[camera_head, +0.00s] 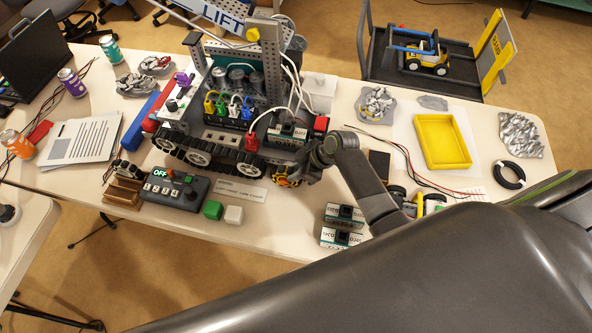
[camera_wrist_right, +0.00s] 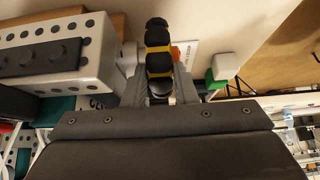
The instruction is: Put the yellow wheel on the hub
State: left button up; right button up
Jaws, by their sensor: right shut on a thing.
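The yellow wheel (camera_head: 285,179), a black tyre with a yellow rim, is at the right end of the tracked robot (camera_head: 215,140). In the right wrist view the wheel (camera_wrist_right: 157,62) sits edge-on between my right fingers. My right gripper (camera_head: 299,177) is shut on it, close beside the robot's lower side. The hub is not clearly visible; wheel and gripper cover that corner. A small orange part (camera_wrist_right: 175,52) shows just behind the wheel in the right wrist view. I cannot tell whether the wheel touches the hub. My left gripper is out of view.
A control box (camera_head: 173,190) and green and white cubes (camera_head: 213,209) stand left of the gripper. Teal-and-white modules (camera_head: 342,236) lie below my forearm. A yellow tray (camera_head: 441,141) is to the right. Red cable plug (camera_head: 252,142) hangs nearby.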

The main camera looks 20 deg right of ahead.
jog(key=shift+w+d+r, duration=0.45)
jog(key=shift+w, duration=0.25)
dwell(0.3)
jog(key=o, duration=0.9)
jog(key=shift+w+r+p, duration=0.3)
jog(key=shift+r+p, duration=0.45)
jog(key=shift+o, duration=0.7)
jog(key=shift+r, duration=0.2)
jog(key=r+p, duration=0.2)
jog(key=p, duration=0.1)
jog(key=r+p, duration=0.2)
jog(key=shift+s+r, duration=0.1)
jog(key=shift+s, duration=0.2)
